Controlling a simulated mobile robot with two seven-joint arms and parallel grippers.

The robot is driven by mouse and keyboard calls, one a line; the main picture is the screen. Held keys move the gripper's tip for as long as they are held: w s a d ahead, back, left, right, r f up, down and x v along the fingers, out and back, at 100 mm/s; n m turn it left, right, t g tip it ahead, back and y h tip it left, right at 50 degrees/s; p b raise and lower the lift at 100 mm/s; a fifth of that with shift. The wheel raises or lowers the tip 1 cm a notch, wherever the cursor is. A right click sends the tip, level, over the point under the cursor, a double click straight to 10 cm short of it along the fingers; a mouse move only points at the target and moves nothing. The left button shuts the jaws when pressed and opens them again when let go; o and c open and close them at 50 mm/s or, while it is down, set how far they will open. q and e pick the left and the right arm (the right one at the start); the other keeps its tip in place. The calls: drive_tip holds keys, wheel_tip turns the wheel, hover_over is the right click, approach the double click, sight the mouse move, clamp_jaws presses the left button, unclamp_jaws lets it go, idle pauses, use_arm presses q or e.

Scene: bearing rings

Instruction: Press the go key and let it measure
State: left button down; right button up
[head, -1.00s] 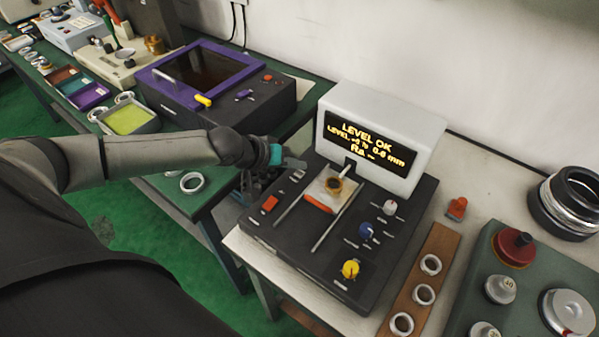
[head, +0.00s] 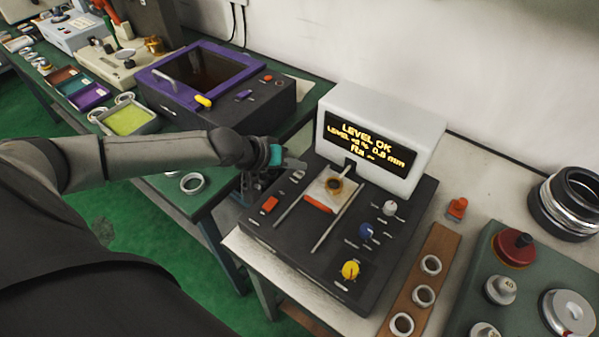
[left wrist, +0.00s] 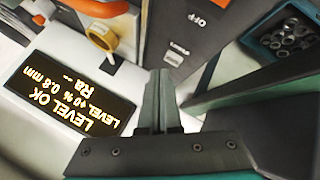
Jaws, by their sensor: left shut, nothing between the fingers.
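The dark measuring instrument (head: 315,265) stands on the right-hand bench. Its lit display (head: 364,143) reads "LEVEL OK", a level line with 0.8 mm, and "Ra --"; it shows rotated in the left wrist view (left wrist: 82,92). A brownish ring (head: 334,185) sits on the stage below the display. My left gripper (head: 296,164) is shut and empty at the panel's upper left edge. In the left wrist view its fingers (left wrist: 158,78) lie beside a small pale key (left wrist: 175,58) whose label is too blurred to read; contact cannot be told. My right gripper is out of view.
A red switch (head: 270,204) and blue (head: 367,231) and yellow (head: 350,270) knobs are on the panel. A wooden strip (head: 415,285) with metal rings lies to the right. A purple-framed box (head: 210,75) stands behind left. A gap separates the benches.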

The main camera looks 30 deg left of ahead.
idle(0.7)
use_arm(q)
drive_tip(key=shift+f, duration=0.4)
drive_tip(key=shift+f, duration=0.35)
idle(0.6)
drive_tip(key=shift+r+p, duration=0.8)
drive_tip(key=shift+p, duration=0.3)
wheel_tip(320, 180, up, 5)
drive_tip(key=p, duration=0.5)
drive_tip(key=shift+p, duration=0.4)
